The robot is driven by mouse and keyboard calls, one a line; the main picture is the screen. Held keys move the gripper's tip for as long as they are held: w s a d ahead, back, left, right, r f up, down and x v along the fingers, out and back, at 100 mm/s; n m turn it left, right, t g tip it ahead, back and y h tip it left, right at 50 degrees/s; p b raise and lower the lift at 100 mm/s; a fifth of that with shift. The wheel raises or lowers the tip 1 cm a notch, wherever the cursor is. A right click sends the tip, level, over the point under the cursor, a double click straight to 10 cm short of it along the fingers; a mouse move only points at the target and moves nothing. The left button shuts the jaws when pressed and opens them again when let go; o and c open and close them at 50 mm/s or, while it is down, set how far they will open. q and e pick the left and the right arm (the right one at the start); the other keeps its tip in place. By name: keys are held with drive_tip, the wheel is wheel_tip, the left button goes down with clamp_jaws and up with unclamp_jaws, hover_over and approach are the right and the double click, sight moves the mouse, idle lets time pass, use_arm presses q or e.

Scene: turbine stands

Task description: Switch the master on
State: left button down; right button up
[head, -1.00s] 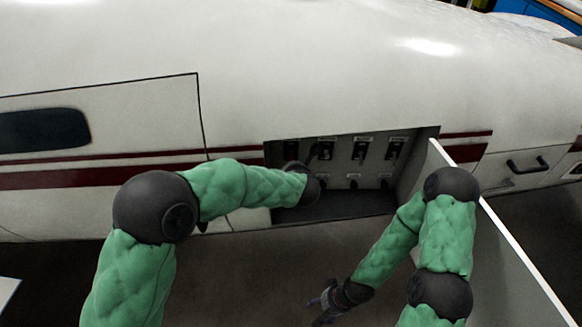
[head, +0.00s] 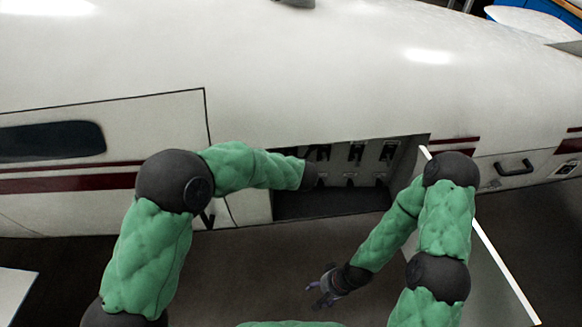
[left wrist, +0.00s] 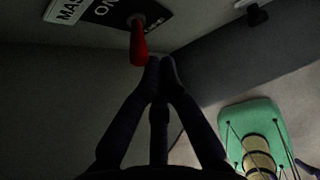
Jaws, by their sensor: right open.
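The master switch has a red lever (left wrist: 138,42) on a dark plate with "ON" lettering, next to a white label (left wrist: 68,10) whose visible letters read "MAS". The lever hangs downward in the left wrist view. My left gripper (left wrist: 161,64) has its fingertips together, just right of and below the lever's red tip; contact cannot be told. In the head view that gripper is hidden in the open compartment (head: 330,205), behind my left forearm. My right gripper (head: 323,290) is open and empty, low and outside the compartment.
Several other switches (head: 356,151) line the compartment's back wall. An open white door panel (head: 500,265) juts out at its right, beside my right arm. The white fuselage (head: 300,70) surrounds the opening. The floor in front looks clear.

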use_arm(q)
drive_tip(key=shift+r, duration=0.5)
drive_tip(key=s+d+r, duration=0.1)
drive_tip(key=s, duration=0.6)
drive_tip(key=s+d+r, duration=0.1)
drive_tip(key=s+r, duration=0.1)
drive_tip(key=s, duration=0.6)
drive_tip(key=shift+s+d+r, duration=0.15)
drive_tip(key=shift+d+r, duration=0.1)
drive_tip(key=shift+d, duration=0.1)
